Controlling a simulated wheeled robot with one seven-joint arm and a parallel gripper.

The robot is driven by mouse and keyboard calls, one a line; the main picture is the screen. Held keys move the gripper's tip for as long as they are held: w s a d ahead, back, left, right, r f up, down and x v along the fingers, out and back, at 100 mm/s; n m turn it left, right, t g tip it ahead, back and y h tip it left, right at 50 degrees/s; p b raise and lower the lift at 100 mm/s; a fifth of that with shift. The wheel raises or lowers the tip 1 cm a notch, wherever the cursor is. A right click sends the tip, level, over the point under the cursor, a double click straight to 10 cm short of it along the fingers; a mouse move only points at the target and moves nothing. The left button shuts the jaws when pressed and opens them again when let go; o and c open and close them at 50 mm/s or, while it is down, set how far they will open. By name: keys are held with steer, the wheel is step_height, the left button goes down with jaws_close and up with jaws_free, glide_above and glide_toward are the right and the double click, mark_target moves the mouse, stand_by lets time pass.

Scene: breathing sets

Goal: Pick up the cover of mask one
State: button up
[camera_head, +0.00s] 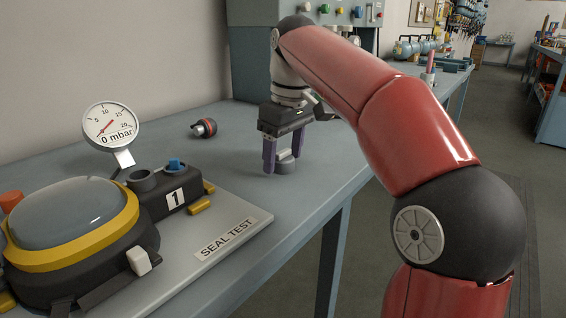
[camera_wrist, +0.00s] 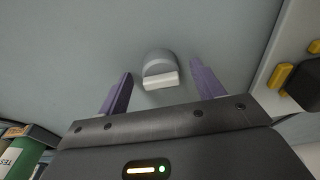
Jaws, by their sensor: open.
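Mask one (camera_head: 75,215), with a clear domed visor, yellow rim and a "1" label, sits on the seal test plate at the left. A small grey round cap with a pale flat tab (camera_head: 286,166), which looks like the cover, stands on the bench to the right of the plate. My gripper (camera_head: 283,157) points down over this cap, its purple fingers open on either side. In the wrist view the cap (camera_wrist: 159,65) lies between the open fingers (camera_wrist: 161,69), with a gap on each side. Its underside is hidden.
The seal test plate (camera_head: 235,215) carries a 0 mbar gauge (camera_head: 110,125), a blue knob (camera_head: 175,163) and yellow clips. A grey cabinet (camera_head: 248,60) stands at the back. The bench around the cap is clear.

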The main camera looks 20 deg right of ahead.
mark_target(283, 151)
steer(key=c, duration=0.8)
steer(key=shift+r, duration=0.1)
step_height(283, 151, up, 8)
steer(key=shift+a+f+p, duration=0.1)
steer(key=shift+p, duration=1.15)
steer(key=shift+r, duration=1.05)
